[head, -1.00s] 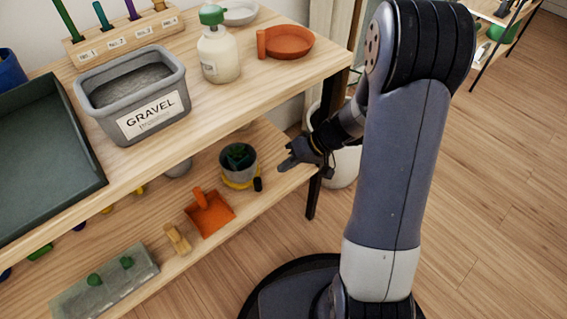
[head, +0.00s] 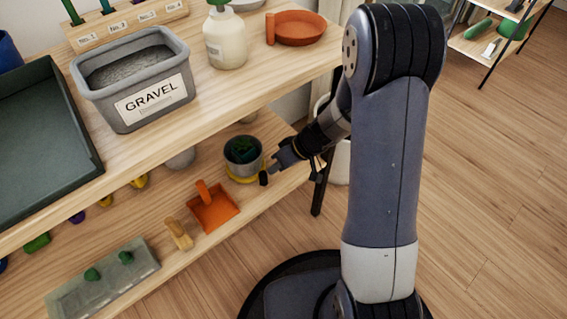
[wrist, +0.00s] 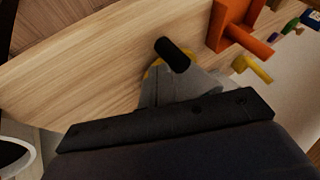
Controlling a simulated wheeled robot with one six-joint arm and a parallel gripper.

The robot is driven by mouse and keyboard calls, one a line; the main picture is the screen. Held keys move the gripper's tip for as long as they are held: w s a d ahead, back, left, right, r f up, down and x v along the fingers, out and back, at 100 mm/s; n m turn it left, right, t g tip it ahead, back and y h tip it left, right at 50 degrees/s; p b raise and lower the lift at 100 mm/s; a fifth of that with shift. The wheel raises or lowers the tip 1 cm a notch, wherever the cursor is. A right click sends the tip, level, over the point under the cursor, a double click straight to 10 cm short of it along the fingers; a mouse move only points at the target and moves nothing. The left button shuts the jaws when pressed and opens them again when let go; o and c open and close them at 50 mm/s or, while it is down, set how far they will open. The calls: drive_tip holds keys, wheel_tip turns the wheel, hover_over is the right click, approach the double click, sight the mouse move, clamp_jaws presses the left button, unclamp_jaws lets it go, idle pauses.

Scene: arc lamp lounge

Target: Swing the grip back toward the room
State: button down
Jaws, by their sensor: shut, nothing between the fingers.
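A grey pot (head: 243,157) with a dark green plant stands on the right end of the lower shelf, on a yellow base (head: 243,179). A short black grip (head: 263,179) sticks out at the base's front right. The grip shows in the wrist view as a black cylinder (wrist: 173,54) just beyond my fingers. My gripper (head: 273,164) is shut and empty, right of the pot and close above the grip. Whether it touches either cannot be told. In the wrist view the base is mostly hidden.
An orange dustpan (head: 213,207) and a wooden brush (head: 179,235) lie left of the pot on the lower shelf (head: 255,205). The upper shelf, with a gravel tub (head: 130,118), overhangs the lower one. A dark table leg (head: 320,190) stands right of the pot.

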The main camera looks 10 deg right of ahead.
drive_tip(key=shift+a+f, duration=0.1)
drive_tip(key=shift+a, duration=0.05)
drive_tip(key=shift+s+a+f+b, duration=0.15)
drive_tip(key=shift+s+a+b, duration=0.1)
drive_tip(key=shift+b, duration=0.45)
drive_tip(key=shift+s+a+b, duration=0.25)
drive_tip(key=shift+a+b, duration=0.05)
drive_tip(key=shift+b, duration=0.1)
drive_tip(key=shift+r, duration=0.2)
